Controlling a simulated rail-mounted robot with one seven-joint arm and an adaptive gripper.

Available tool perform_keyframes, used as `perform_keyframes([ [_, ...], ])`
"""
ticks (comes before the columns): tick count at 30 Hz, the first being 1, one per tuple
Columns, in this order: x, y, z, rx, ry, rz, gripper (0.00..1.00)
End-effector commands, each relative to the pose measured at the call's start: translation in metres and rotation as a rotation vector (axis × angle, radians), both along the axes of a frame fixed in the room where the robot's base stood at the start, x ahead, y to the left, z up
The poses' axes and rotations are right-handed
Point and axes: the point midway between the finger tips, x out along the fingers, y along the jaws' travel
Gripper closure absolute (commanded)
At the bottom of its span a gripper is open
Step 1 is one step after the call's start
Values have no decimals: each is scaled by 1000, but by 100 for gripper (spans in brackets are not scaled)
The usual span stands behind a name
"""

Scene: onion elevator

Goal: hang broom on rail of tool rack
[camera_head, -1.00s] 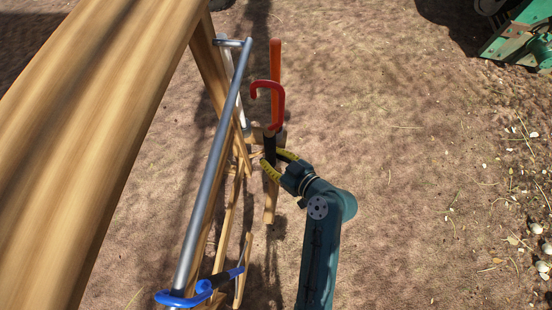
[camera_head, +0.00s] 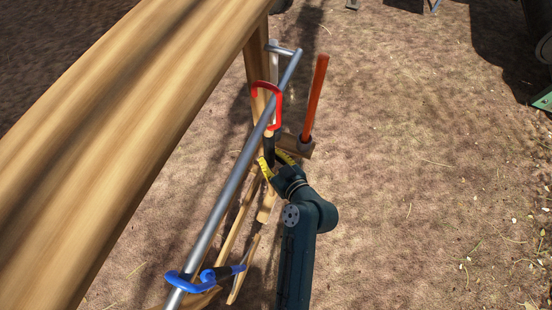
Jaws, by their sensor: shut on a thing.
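The broom (camera_head: 279,104) has a red hook at its top and a black grip below it. My gripper (camera_head: 273,168), with yellow-marked fingers, is shut on its shaft just below the black grip. The hook overlaps the grey rail (camera_head: 225,190) of the tool rack, with its open tip on the left side and its shaft on the right. I cannot tell whether the hook touches or rests on the rail.
A blue hook (camera_head: 178,283) with a black handle hangs on the near end of the rail. An orange-red handle (camera_head: 315,98) stands in a wooden bracket right of the rail's far end. A broad wooden beam (camera_head: 130,130) lies left of the rail. The ground at right is open.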

Motion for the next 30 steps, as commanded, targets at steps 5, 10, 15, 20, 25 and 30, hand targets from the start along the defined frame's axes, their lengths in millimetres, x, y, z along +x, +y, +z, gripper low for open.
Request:
perform_keyframes([
  [5,0,-1,-19,-1,-1,-1,100],
  [10,0,-1,-33,0,0,-1,100],
  [15,0,-1,-45,0,0,-1,100],
  [20,0,-1,-50,0,0,-1,100],
  [25,0,-1,-50,0,0,-1,100],
  [30,0,-1,-49,0,0,0,65],
])
